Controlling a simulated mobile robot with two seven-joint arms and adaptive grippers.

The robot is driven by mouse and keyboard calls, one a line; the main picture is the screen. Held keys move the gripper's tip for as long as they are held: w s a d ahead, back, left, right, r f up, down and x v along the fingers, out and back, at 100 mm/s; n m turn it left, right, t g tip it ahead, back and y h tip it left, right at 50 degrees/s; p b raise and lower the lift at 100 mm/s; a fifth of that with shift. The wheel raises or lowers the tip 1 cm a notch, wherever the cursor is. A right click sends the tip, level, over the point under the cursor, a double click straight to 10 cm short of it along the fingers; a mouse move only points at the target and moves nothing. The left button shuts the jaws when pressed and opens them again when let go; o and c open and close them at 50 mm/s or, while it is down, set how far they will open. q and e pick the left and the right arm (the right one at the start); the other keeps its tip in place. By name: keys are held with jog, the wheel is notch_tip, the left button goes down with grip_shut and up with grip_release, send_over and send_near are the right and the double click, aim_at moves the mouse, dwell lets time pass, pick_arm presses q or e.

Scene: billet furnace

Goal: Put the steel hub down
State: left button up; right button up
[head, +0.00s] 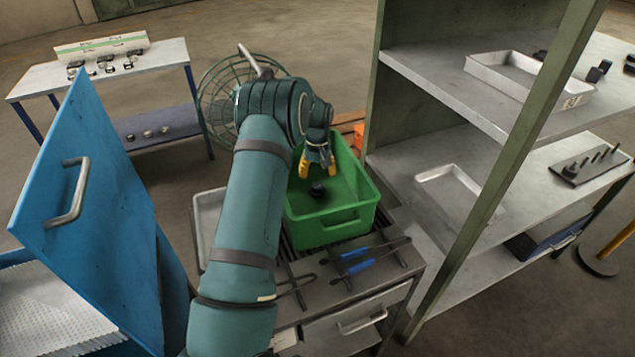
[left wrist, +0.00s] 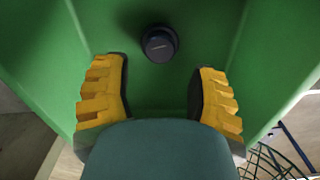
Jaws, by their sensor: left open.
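The steel hub (head: 318,191) is a small dark round piece lying on the floor of the green crate (head: 330,226). In the left wrist view the hub (left wrist: 160,43) sits beyond the fingertips, apart from both fingers, with green crate floor around it. My left gripper (head: 316,163) reaches over the crate from the left with its yellow fingers above the hub. In the left wrist view the left gripper (left wrist: 160,92) has its fingers spread wide with nothing between them. My right gripper is in neither view.
The crate stands on a slatted cart top, with blue-handled tongs (head: 356,262) in front and a pale tray (head: 208,222) at its left. A green-posted shelf (head: 440,75) rises close on the right. A blue door (head: 95,185) stands at the left. A wire fan (head: 225,90) stands behind.

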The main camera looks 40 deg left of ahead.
aim_at(318, 186)
pick_arm(q)
notch_tip(318, 186, up, 6)
jog(key=shift+r, duration=0.1)
dwell(0.7)
